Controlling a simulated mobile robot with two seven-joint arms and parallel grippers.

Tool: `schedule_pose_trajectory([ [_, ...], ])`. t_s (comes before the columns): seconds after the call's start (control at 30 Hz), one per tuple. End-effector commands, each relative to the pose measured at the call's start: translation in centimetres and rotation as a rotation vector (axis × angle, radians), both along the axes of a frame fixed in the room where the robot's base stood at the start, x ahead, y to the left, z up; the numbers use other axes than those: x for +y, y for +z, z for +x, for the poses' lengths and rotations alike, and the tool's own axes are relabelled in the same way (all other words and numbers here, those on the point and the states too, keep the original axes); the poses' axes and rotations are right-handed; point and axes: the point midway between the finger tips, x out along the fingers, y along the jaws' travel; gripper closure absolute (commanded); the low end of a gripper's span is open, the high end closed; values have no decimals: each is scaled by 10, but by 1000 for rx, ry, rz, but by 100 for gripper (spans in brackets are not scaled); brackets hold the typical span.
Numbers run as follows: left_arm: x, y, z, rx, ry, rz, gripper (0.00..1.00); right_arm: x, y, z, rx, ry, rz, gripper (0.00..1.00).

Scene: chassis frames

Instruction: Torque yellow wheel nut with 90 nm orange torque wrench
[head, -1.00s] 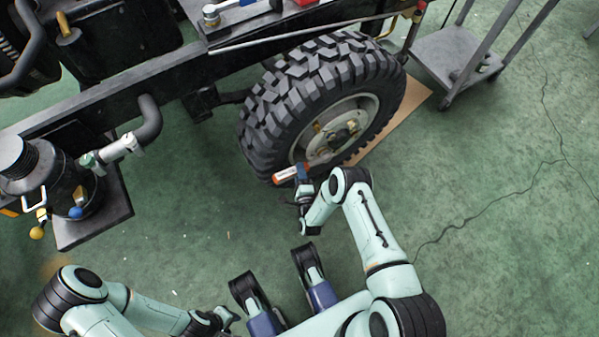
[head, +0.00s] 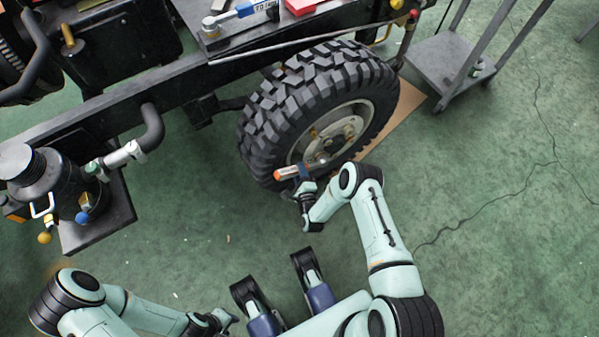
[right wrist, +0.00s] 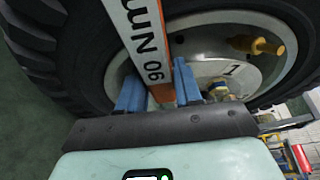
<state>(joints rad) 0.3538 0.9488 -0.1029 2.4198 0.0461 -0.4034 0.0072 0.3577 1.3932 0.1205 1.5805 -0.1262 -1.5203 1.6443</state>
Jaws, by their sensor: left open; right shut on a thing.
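My right gripper (head: 303,184) is shut on the orange torque wrench (head: 287,172), in front of the lower rim of the wheel (head: 318,100). In the right wrist view the wrench (right wrist: 146,35) has a white label reading "90 NM" and orange edges, and passes between the two blue fingers (right wrist: 158,90). A yellow part (right wrist: 258,45) sticks out of the wheel's rim there, and a brass-yellow nut (right wrist: 217,90) sits right of the fingers by a plate marked "1". The wrench's head end is hidden. My left gripper (head: 222,318) is open and empty, low in the head view.
A dark chassis frame (head: 100,95) runs above and left of the wheel. A blue-handled wrench (head: 240,16) and a red object (head: 300,6) lie on it. A grey trolley (head: 445,66) stands at the upper right. Green floor (head: 480,220) is free at right.

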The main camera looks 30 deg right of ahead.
Motion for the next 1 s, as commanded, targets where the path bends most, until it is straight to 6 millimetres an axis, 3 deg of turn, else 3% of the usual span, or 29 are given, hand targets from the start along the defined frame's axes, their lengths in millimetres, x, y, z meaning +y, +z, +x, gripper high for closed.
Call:
schedule_pose_trajectory([
  [1.0,0,23,0,-8,1,0,57,-18,28,2,14,-1,239,100],
])
